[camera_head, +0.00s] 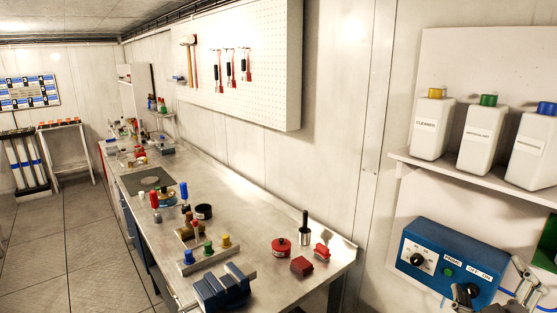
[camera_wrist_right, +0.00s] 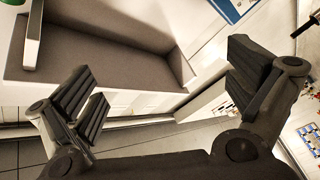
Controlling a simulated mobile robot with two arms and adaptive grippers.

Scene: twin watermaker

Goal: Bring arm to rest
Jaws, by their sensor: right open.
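My right gripper (camera_head: 494,290) shows at the bottom right of the head view, in front of the blue control box. In the right wrist view its two dark ribbed fingers stand wide apart, and nothing is between the fingertips (camera_wrist_right: 165,95). The gripper is open and empty. Most of the right arm is outside the head view. My left gripper and arm are not in the head view.
The blue control box (camera_head: 440,262) with knobs is close to the right gripper. Above it a shelf (camera_head: 402,158) carries white bottles (camera_head: 431,127). A long workbench (camera_head: 262,215) with a blue vise (camera_head: 222,289) and small parts runs leftward. Floor (camera_head: 95,265) is clear at left.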

